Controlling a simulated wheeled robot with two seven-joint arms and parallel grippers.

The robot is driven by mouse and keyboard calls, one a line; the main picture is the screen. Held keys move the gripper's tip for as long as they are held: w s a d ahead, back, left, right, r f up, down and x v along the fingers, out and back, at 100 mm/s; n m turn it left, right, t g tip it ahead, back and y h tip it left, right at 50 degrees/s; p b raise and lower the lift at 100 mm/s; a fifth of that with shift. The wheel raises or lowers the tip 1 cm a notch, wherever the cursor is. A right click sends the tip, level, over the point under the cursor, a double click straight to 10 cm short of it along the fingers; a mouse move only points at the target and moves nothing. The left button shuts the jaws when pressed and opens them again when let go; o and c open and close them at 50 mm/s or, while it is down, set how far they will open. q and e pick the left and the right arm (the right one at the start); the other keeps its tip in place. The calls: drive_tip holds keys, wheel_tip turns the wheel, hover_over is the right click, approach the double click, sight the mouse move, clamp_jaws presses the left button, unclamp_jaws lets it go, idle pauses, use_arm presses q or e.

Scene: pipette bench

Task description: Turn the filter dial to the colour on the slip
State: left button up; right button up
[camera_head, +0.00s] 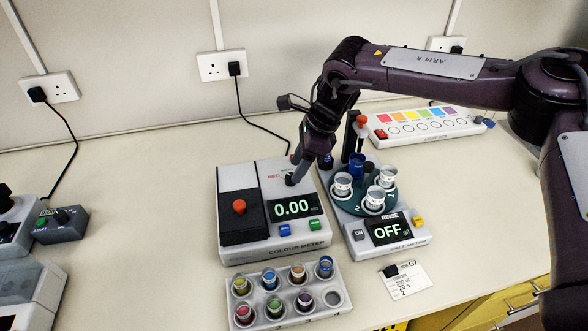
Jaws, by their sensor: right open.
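The colour meter (230,209) stands in the middle of the bench, with a red knob (239,207) on its dark left part and a display (293,209) reading 0.00. My right gripper (291,179) points down at the meter's upper right face, above the display. It covers the spot where the filter dial seems to be, so I cannot see the dial's setting or whether the fingers touch it. Small red lettering shows just left of the fingers. The white slip (410,283) lies at the front right; "G7" is legible, its colour word is too small to read surely. My left gripper is out of view.
Right of the meter stands a second device (404,244) with cups on a round carousel and a display reading OFF. A rack (257,310) of coloured vials stands in front. A strip of colour swatches (424,126) lies at the back right.

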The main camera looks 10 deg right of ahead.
drive_tip(key=shift+x, duration=1.55)
drive_tip(key=shift+w, duration=0.15)
drive_tip(key=c, duration=1)
